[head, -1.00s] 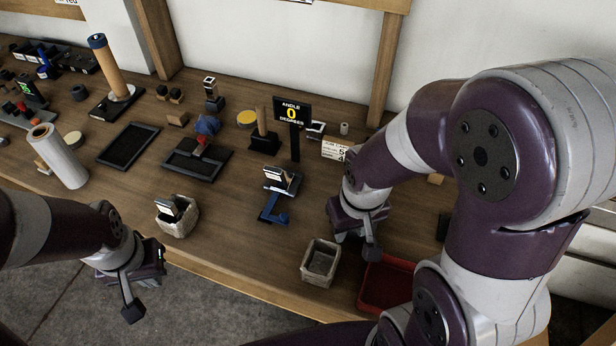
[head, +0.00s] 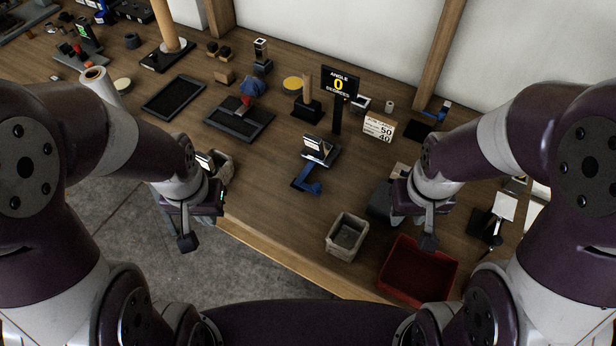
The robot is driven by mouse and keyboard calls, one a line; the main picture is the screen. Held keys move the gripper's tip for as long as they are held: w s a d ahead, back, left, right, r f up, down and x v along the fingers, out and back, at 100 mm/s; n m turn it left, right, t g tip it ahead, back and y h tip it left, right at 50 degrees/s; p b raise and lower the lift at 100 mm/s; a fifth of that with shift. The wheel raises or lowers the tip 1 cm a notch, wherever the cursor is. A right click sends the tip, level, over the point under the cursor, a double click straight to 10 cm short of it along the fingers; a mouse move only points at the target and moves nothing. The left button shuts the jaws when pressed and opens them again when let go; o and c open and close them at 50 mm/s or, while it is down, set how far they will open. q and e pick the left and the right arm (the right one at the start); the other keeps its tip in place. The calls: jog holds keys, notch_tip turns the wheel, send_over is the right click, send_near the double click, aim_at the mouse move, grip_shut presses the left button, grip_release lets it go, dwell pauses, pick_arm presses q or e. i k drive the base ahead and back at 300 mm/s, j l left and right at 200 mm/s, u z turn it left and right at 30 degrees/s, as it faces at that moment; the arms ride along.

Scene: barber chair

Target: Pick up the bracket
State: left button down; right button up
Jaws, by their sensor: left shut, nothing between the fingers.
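A blue angled piece (head: 307,179), which looks like the bracket, lies on the bench with a dark stand holding a small light panel (head: 318,148) at its far end. A similar blue piece (head: 437,112) sits at the back right, by a dark pad. My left gripper (head: 187,242) points down off the bench's front edge, left of the blue piece, shut and empty. My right gripper (head: 428,241) hangs over the bench's right part, near the red tray, apart from both blue pieces. Its finger gap is hidden.
A stone-like bin (head: 347,236) and a red tray (head: 418,268) stand near the front edge. Another bin (head: 222,166) is partly behind my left wrist. An angle sign (head: 339,84) stands upright behind the blue piece. Bench around the blue piece is mostly clear.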

aim_at(318, 149)
jog(key=j+z, duration=0.1)
jog(key=z, duration=0.35)
jog(key=j+z, duration=0.15)
jog(key=z, duration=0.25)
jog(key=j+z, duration=0.1)
jog(key=z, duration=0.35)
jog(key=j+z, duration=0.15)
jog(key=z, duration=0.3)
jog(key=j+z, duration=0.1)
jog(key=z, duration=0.3)
jog(key=j+z, duration=0.1)
jog(key=z, duration=0.35)
jog(key=k+j+z, duration=0.6)
jog(key=k, duration=0.2)
jog(key=k+j+z, duration=0.25)
jog(key=k, duration=0.4)
